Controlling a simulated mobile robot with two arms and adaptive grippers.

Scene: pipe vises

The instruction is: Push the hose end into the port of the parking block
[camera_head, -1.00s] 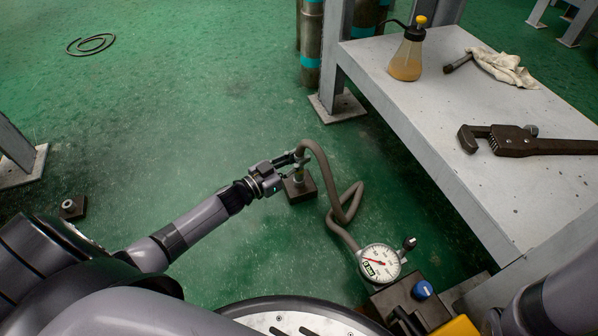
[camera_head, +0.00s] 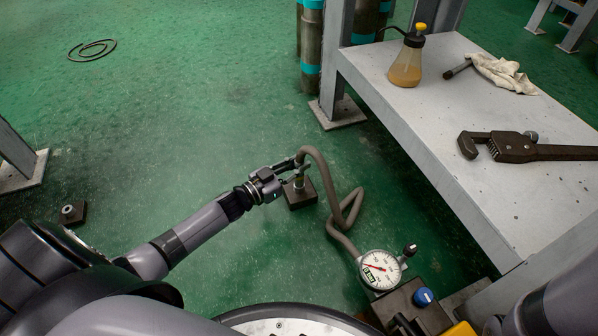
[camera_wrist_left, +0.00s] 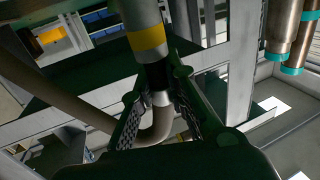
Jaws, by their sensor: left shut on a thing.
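The brown-grey hose (camera_head: 352,205) rises from the gauge pump, arches over and comes down to my left gripper (camera_head: 296,168). The left gripper is shut on the hose end, directly above a dark square block (camera_head: 301,197) on the green floor. A short pale upright piece stands between gripper and block; I cannot tell whether the end is in the port. In the left wrist view, the fingers (camera_wrist_left: 160,102) sit either side of the hose's dark collar (camera_wrist_left: 157,75), with a yellow-banded metal end (camera_wrist_left: 146,38) beyond. My right gripper is out of view.
A second dark block with a round port (camera_head: 70,212) sits on the floor at the left. The pump's gauge (camera_head: 380,268) stands at the lower right. A grey bench (camera_head: 455,140) carries an oil can, a rag and a pipe wrench.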

